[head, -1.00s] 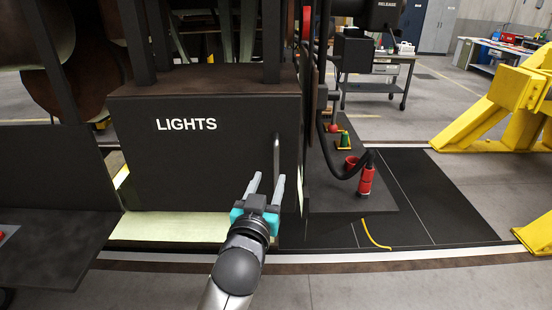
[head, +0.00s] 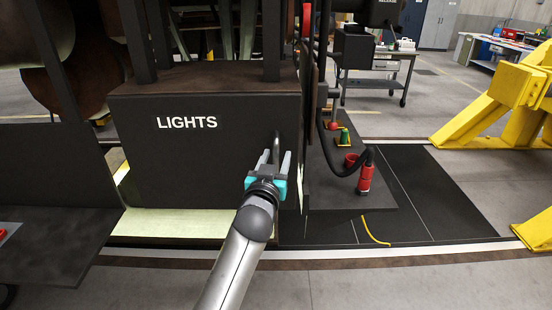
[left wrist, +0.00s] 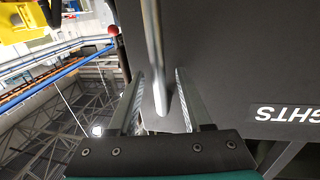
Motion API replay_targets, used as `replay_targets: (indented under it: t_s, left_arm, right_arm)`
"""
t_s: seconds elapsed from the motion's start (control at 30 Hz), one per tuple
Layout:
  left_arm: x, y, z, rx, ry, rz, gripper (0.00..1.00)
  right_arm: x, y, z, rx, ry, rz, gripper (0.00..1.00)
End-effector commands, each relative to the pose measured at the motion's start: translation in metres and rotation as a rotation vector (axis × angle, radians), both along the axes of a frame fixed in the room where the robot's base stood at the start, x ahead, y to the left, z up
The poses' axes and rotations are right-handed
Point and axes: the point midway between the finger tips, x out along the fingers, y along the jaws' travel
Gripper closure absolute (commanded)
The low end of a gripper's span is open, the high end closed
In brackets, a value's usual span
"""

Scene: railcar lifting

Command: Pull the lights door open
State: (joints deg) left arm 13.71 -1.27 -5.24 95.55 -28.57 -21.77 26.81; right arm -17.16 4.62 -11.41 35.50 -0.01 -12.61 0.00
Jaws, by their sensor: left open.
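The lights door (head: 190,165) is a dark panel with white "LIGHTS" lettering on the front of a box. It looks shut. A vertical bar handle (head: 276,146) stands near its right edge. My left gripper (head: 273,162) is at the handle, its two fingers open. In the left wrist view the handle (left wrist: 153,50) runs down between the two fingertips (left wrist: 158,85), with a gap on each side. The door (left wrist: 240,60) fills the right of that view. My right gripper is not in view.
A red cylinder (head: 366,174) with a black hose stands to the right of the box. A yellow frame (head: 500,110) stands at the far right. A dark shelf-like panel (head: 65,240) juts out at the lower left. The floor at the lower right is clear.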

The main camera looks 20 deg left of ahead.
Motion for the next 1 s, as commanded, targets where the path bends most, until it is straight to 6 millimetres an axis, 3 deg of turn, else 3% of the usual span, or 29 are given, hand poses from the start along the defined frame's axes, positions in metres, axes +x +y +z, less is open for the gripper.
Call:
replay_targets:
  t_s: [0.07,0.5,1.0]
  left_arm:
    - [-0.0001,0.0001,0.0001,0.0,0.0,0.0,0.52]
    - [-0.0003,0.0,0.0001,0.0,0.0,0.0,1.0]
    - [-0.0003,0.0001,0.0001,0.0,0.0,0.0,1.0]
  right_arm:
    - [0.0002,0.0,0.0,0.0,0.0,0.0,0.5]
    - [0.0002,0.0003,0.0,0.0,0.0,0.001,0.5]
    - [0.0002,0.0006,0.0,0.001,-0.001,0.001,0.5]
